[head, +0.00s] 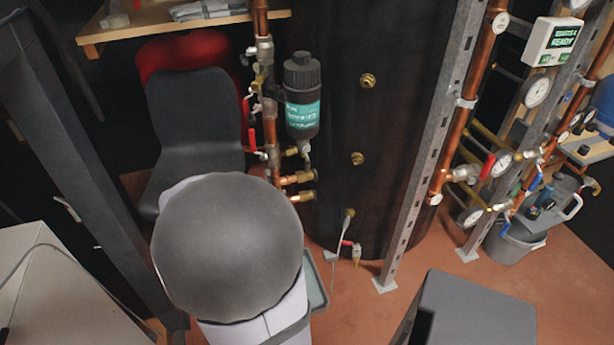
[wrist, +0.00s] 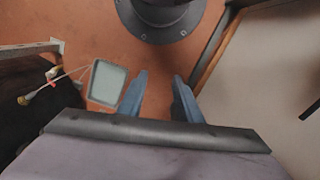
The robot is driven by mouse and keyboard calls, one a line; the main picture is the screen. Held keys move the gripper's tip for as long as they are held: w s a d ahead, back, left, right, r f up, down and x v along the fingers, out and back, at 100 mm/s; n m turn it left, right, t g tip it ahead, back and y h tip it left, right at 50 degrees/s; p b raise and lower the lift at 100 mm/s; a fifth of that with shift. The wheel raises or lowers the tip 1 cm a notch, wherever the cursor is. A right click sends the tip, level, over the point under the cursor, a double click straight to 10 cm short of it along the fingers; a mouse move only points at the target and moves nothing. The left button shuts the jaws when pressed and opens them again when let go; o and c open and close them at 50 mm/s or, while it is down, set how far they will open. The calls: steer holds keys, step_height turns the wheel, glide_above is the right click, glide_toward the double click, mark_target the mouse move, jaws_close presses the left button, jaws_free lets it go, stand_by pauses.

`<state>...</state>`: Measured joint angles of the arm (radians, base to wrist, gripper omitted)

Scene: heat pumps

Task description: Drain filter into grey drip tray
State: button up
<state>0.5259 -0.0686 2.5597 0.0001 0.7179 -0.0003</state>
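The filter (head: 302,100) is a dark canister with a teal label, upright beside the copper pipes in the head view, with a small valve fitting (head: 304,150) under it. The grey drip tray (head: 317,288) lies on the floor, mostly hidden behind my arm in the head view. Its whole shallow rectangle shows in the wrist view (wrist: 107,84), and it looks empty. My gripper (wrist: 158,88) shows in the wrist view with its two bluish fingers apart and only floor between them. The tray is to the left of the fingers, apart from them. The head view hides my gripper behind my arm.
A large dark tank (head: 375,120) stands behind the filter, with a low drain valve (head: 357,255). Red-handled valves (head: 252,140) sit on the left pipe. A black chair (head: 195,115) is at left. A metal upright (head: 432,140) and a grey bucket (head: 515,243) are at right.

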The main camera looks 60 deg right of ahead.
steer(key=s+d+f+m+y+b, duration=0.1)
steer(key=s+d+f+m+b, duration=0.55)
steer(key=s+f, duration=0.3)
steer(key=s+d+f+m+h+b, duration=0.2)
steer(key=s+d+f+b, duration=0.1)
steer(key=s+d+f, duration=0.4)
steer(key=n+t+h, duration=0.2)
steer(key=t+h, duration=0.9)
steer(key=h, duration=0.3)
glide_toward(307, 167)
steer(key=x, duration=0.4)
steer(key=shift+b+x, duration=1.1)
steer(key=shift+x, duration=2.35)
steer(key=shift+c, duration=0.4)
